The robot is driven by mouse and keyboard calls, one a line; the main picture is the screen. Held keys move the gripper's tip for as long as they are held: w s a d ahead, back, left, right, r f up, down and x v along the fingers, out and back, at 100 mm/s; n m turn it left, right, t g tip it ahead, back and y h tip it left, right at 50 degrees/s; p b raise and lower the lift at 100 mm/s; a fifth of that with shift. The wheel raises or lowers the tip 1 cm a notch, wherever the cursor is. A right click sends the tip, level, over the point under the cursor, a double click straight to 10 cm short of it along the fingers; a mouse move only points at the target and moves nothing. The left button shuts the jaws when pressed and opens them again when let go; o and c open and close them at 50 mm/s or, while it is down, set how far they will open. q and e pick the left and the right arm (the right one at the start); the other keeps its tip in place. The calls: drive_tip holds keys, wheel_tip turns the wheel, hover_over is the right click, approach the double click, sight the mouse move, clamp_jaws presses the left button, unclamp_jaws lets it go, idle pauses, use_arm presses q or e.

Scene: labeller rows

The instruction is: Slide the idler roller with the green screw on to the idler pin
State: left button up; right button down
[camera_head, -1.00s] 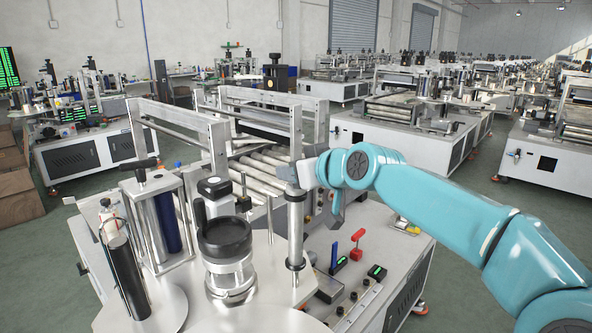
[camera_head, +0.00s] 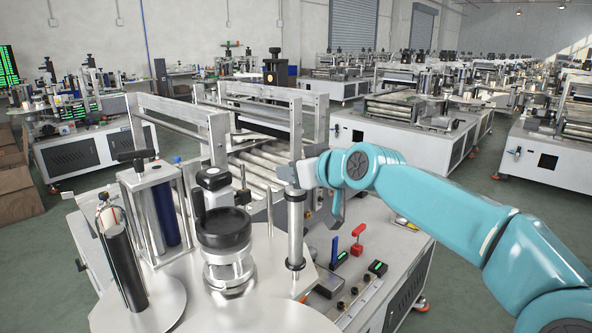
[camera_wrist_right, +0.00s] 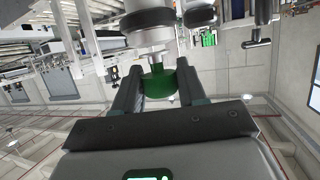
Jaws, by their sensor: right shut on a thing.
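The idler roller (camera_head: 296,232) is a silver upright cylinder with dark rings near its ends. My right gripper (camera_head: 308,176) is at its top end. In the right wrist view, my right gripper (camera_wrist_right: 160,88) is shut on the green screw (camera_wrist_right: 160,84) at the roller's end, and the roller's dark ring and silver body (camera_wrist_right: 150,28) lie beyond it. In the head view the green screw is hidden by the gripper. The roller's lower end is over the machine's plate; I cannot tell whether a pin is inside it. My left gripper is not in view.
A black-topped silver spindle (camera_head: 225,250), thin upright rods (camera_head: 270,212) and a dark blue roller (camera_head: 166,216) stand on the plate to the left. A metal frame (camera_head: 215,140) and conveyor rollers lie behind. A red lever (camera_head: 357,240) is at right.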

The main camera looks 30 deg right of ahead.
drive_tip(key=shift+f+b, duration=1.5)
drive_tip(key=shift+f, duration=0.1)
drive_tip(key=c, duration=0.5)
unclamp_jaws()
drive_tip(key=shift+c, duration=0.2)
drive_tip(key=b+v, duration=0.1)
drive_tip(key=v, duration=1.5)
drive_tip(key=shift+s+b, duration=0.15)
drive_tip(key=shift+b, duration=0.2)
drive_tip(key=shift+s+d+r, duration=0.1)
drive_tip(key=shift+d, duration=0.05)
